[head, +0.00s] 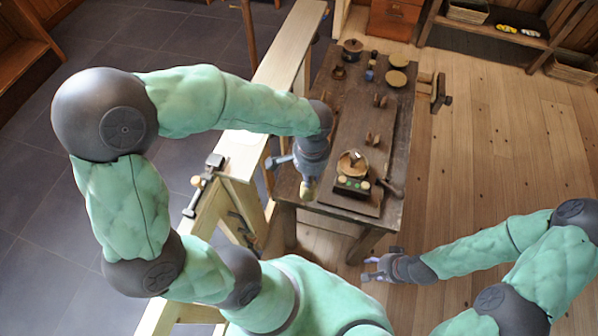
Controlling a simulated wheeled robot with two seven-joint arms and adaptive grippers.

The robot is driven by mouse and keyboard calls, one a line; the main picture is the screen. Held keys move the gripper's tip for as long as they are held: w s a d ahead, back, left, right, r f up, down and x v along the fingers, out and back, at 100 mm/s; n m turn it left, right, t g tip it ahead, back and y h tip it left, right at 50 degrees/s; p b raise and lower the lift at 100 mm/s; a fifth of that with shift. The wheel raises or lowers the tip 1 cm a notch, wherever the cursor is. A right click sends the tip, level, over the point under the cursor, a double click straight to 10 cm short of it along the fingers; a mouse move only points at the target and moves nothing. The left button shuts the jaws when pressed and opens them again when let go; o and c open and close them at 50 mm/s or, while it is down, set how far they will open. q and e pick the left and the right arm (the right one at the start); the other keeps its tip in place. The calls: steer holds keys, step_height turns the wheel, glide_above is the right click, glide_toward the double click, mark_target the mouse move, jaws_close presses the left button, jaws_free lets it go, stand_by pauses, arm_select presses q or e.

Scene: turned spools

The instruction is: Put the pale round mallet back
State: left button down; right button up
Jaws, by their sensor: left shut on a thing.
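My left gripper (307,178) reaches down over the near left corner of the dark workbench (337,135). It is shut on a small pale yellowish thing, which looks like the pale round mallet (308,190); only a bit of it shows below the fingers. I cannot tell whether it touches the bench top. My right gripper (370,268) is in front of the bench, low and to the right, with its fingers apart and nothing between them.
A round wooden bowl (352,163) and a dark box with pale discs (351,187) stand near the bench's front. A dark-handled tool (389,187) lies to their right. Several spools and round pieces stand further back. A pale timber bench (240,152) runs along the left.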

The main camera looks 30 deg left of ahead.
arm_select(q)
steer(key=w+a+f+b, duration=0.3)
steer(key=w+a+f, duration=0.2)
steer(key=f, duration=0.5)
steer(key=shift+w+a+f, duration=0.2)
steer(key=shift+w+a, duration=0.15)
steer(key=shift+a, duration=0.2)
steer(key=shift+b, duration=0.3)
steer(key=shift+f, duration=0.15)
steer(key=c, duration=1.4)
jaws_free()
steer(key=shift+o, duration=1.4)
